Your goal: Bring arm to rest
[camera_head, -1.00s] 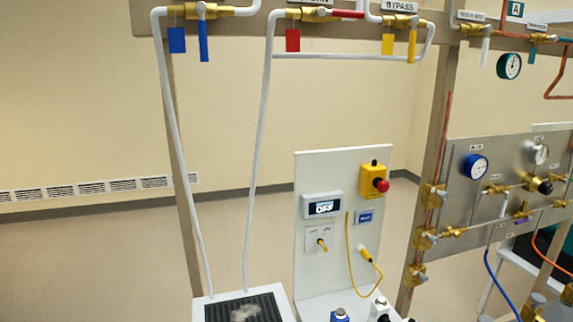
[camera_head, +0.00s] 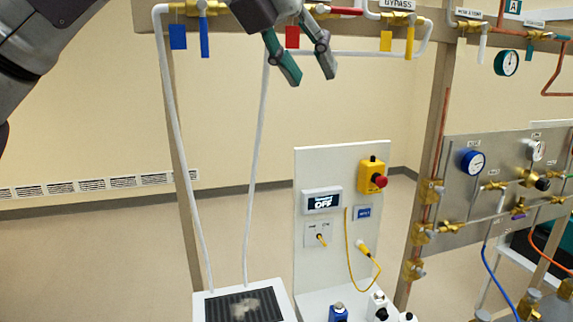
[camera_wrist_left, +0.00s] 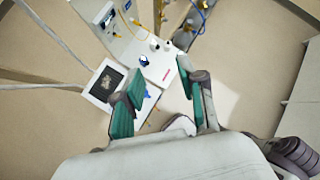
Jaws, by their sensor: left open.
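My left gripper (camera_head: 307,80) hangs at the top of the head view, in front of the pipe rail with the coloured tags. Its two teal fingers are apart and nothing is between them. They also show apart and empty in the left wrist view (camera_wrist_left: 156,98), above the white bench. My left arm (camera_head: 50,45) comes in from the upper left. My right gripper is in neither view.
The pipe rail has a blue tag (camera_head: 178,37) and a yellow handle (camera_head: 409,43). Below stand a white panel with a red button (camera_head: 380,181) and a white unit with a dark grille (camera_head: 245,306). A gauge panel (camera_head: 500,180) stands at right.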

